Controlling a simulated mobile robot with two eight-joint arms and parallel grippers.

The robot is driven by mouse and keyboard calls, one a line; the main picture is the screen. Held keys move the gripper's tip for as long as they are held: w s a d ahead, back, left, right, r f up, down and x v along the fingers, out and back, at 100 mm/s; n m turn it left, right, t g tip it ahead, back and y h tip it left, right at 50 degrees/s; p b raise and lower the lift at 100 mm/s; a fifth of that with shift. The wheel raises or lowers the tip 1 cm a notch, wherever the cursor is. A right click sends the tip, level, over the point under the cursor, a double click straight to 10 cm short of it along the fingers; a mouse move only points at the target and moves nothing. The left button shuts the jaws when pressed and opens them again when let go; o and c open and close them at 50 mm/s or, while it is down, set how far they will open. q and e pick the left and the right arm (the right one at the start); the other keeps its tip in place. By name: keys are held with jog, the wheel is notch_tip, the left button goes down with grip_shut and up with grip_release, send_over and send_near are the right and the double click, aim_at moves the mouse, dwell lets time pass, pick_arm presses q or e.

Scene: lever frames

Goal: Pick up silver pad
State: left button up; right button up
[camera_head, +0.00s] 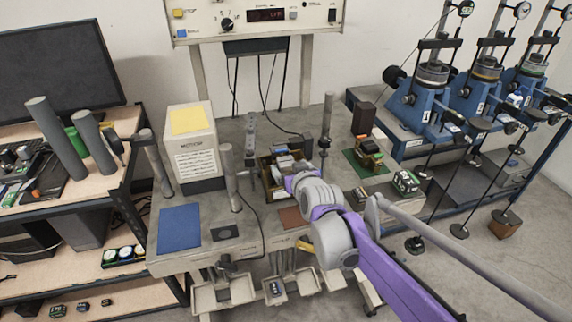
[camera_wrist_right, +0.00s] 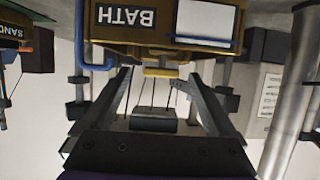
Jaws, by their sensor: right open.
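I cannot pick out the silver pad with certainty. In the right wrist view, a pale flat panel (camera_wrist_right: 205,20) with a blue edge shows on the front of a brown box marked BATH (camera_wrist_right: 150,40). My right gripper (camera_wrist_right: 155,78) is open, its two fingers spread below that box in the picture, with nothing visibly held between them. In the head view, my right arm reaches in from the lower right, and its grey wrist is at a wooden tray (camera_head: 271,186) of small items. The fingers are mostly hidden there. My left gripper is not in view.
Upright grey posts (camera_head: 230,178) stand on the bench. A white box (camera_head: 191,144) with a yellow top, a blue mat (camera_head: 180,229) and a green mat (camera_head: 352,160) lie around the tray. Blue lever presses (camera_head: 432,100) stand at right, a monitor (camera_head: 55,80) at left.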

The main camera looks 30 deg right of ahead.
jog(key=shift+x, duration=1)
jog(key=shift+r, duration=0.1)
grip_shut()
